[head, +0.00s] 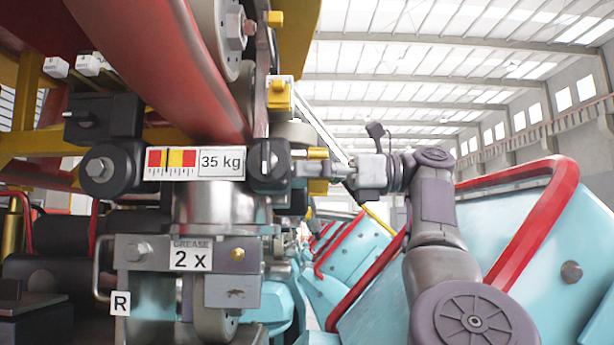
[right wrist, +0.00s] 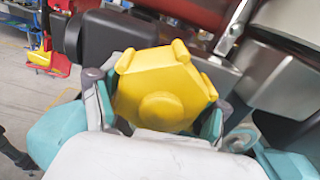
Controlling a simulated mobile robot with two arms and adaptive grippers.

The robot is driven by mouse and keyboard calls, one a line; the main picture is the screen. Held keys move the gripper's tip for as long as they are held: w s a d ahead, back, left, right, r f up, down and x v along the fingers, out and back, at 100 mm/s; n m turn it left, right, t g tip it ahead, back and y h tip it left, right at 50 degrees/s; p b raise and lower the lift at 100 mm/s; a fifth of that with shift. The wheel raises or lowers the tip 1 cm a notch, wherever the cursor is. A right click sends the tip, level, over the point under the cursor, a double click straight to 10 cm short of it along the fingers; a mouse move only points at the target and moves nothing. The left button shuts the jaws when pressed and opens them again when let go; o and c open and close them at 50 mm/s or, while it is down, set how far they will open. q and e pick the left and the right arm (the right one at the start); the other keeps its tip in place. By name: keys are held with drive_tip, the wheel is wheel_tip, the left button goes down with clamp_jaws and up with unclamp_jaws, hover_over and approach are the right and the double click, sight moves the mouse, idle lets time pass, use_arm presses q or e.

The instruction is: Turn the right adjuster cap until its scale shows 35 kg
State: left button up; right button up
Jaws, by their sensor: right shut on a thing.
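The right adjuster cap (right wrist: 158,92) is yellow, with raised lugs at its rim and a round boss in the middle. It fills the centre of the right wrist view. In the head view, yellow parts of the cap (head: 317,187) show above and below the fingers. My right gripper (right wrist: 155,118) is shut on the cap, one finger on each side. In the head view the gripper (head: 318,170) reaches in from the right. The scale (head: 172,162) has red and yellow blocks with tick marks. My left gripper is not in view.
A red beam (head: 170,75) runs above the scale. A bracket marked GREASE 2 X (head: 191,254) and a plate marked R (head: 120,303) sit below. Light blue train cars with red rails (head: 520,235) stand at the right, close behind my right arm.

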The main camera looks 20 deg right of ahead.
drive_tip(key=shift+r, duration=0.1)
idle(0.3)
drive_tip(key=o, duration=1.2)
drive_tip(key=shift+c, duration=0.2)
